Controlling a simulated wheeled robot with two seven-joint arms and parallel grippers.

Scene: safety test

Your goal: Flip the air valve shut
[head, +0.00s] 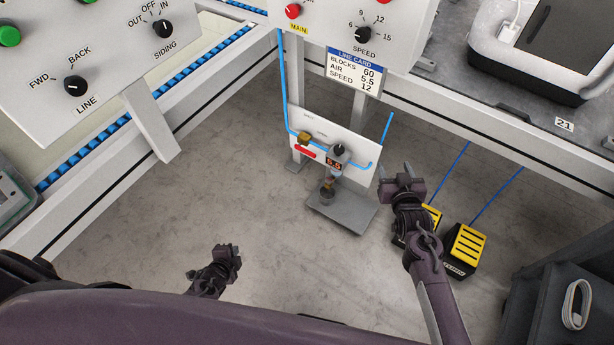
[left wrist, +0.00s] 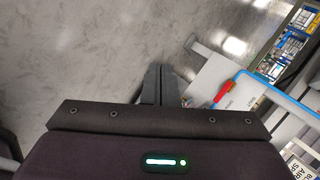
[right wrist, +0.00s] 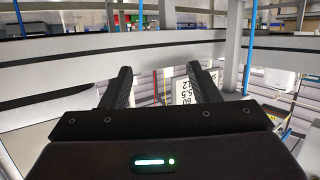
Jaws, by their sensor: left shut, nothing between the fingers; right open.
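The air valve sits on a white upright panel (head: 354,146) under the line's frame. It has a brass body (head: 304,138) on a blue pipe and a red lever (head: 305,151) just below it. The red lever also shows in the left wrist view (left wrist: 222,93), right of my fingers, beside the blue pipe. Its labels are too small to read surely. My left gripper (head: 232,254) is shut and empty, apart from the panel, to its lower left. My right gripper (head: 400,178) is open and empty, right of the panel. Nothing touches the valve.
Yellow-topped black boxes (head: 466,248) stand at right. White frame beams and control panels overhang the valve. The floor left of it is clear.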

